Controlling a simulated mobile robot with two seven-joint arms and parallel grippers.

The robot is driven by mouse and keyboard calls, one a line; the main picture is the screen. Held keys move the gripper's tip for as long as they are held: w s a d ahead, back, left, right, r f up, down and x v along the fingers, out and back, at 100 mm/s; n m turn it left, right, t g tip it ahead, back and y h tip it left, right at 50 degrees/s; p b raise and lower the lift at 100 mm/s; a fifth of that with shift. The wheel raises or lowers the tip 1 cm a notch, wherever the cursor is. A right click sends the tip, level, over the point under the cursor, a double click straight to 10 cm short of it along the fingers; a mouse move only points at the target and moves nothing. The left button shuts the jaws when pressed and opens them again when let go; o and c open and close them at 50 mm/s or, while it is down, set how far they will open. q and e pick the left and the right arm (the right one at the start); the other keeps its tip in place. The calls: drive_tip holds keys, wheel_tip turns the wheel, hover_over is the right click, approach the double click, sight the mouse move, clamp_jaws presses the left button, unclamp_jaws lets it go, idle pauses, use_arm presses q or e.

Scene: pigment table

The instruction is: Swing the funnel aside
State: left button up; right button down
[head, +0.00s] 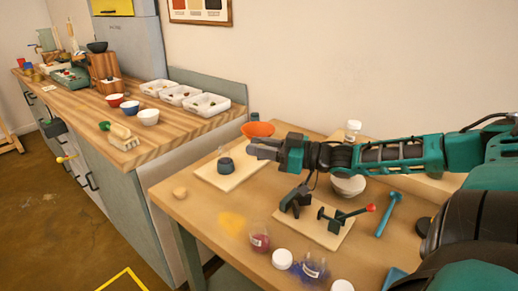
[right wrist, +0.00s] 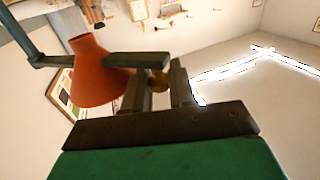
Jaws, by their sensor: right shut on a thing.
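The orange funnel (head: 258,130) sits above the pale board (head: 232,182) at the back left of the pigment table. In the right wrist view the funnel (right wrist: 98,72) is left of the fingers, beside dark bars. My right gripper (head: 258,149) is just below and in front of the funnel in the head view. How the knob joins the funnel's holder is hidden. A dark jar (head: 226,165) stands on the board, left of the fingertips. My left gripper is not in view.
A white bowl (head: 348,186), a clamp board (head: 312,228) with a red-tipped lever, a teal tool (head: 389,214) and several pigment jars stand nearer. A capped jar (head: 352,131) stands at the back. The table's left front corner is mostly clear.

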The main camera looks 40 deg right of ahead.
use_arm(q)
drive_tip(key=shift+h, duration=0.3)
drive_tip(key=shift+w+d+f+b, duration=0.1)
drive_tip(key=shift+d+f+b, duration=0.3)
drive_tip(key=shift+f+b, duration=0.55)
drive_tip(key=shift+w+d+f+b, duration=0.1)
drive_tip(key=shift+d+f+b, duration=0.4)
drive_tip(key=shift+b, duration=0.85)
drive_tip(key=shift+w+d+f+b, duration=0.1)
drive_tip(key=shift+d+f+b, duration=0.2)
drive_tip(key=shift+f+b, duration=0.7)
use_arm(e)
drive_tip(key=s+d+n+g+y, duration=0.4)
drive_tip(key=d+y, duration=0.1)
drive_tip(key=d, duration=0.3)
drive_tip(key=shift+r+y, duration=0.2)
drive_tip(key=shift+y, duration=0.1)
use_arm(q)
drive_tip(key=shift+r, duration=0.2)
use_arm(e)
drive_tip(key=shift+n, duration=0.3)
drive_tip(key=c, duration=1.3)
unclamp_jaws()
drive_tip(key=shift+a+f, duration=0.1)
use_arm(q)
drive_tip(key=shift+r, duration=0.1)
